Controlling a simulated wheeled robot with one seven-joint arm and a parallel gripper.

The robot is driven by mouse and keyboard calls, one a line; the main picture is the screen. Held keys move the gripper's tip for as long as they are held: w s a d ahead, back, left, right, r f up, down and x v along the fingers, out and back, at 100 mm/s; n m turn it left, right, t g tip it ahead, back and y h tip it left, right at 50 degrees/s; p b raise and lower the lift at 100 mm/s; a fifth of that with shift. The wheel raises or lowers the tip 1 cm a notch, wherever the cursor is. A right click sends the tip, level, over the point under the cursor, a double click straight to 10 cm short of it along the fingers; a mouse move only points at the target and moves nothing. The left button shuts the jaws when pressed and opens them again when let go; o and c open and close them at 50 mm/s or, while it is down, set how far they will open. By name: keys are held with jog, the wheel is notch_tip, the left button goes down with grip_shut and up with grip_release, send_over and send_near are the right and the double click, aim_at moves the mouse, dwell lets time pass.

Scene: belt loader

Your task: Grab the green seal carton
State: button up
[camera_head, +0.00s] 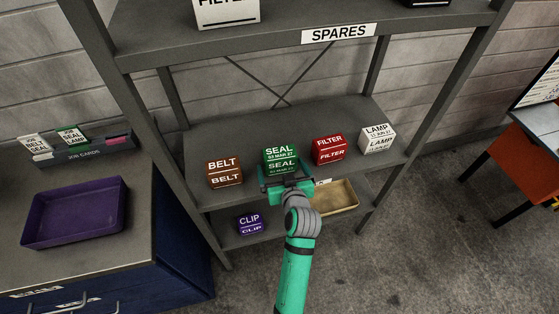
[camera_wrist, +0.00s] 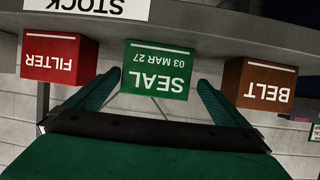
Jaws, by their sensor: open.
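The green SEAL carton (camera_head: 281,157) stands on the middle shelf, between the brown BELT carton (camera_head: 224,172) and the red FILTER carton (camera_head: 330,149). My gripper (camera_head: 284,178) is in front of it and covers part of its lower edge in the head view. In the wrist view, the green carton (camera_wrist: 157,70) appears upside down, between and just beyond the fingertips of my open gripper (camera_wrist: 158,78). I cannot tell whether the fingers overlap its sides. Nothing is held.
A white LAMP carton (camera_head: 377,138) stands at the shelf's right. A purple CLIP carton (camera_head: 250,222) and a tan tray (camera_head: 335,198) are on the lower shelf. A purple tray (camera_head: 75,212) and card holder (camera_head: 83,149) sit on the left cabinet.

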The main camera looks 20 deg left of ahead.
jog(key=shift+d+x, duration=0.15)
jog(key=shift+x, duration=1.3)
jog(key=shift+d+x, duration=0.15)
jog(key=shift+x, duration=1.25)
jog(key=shift+w, duration=0.1)
jog(key=c, duration=1)
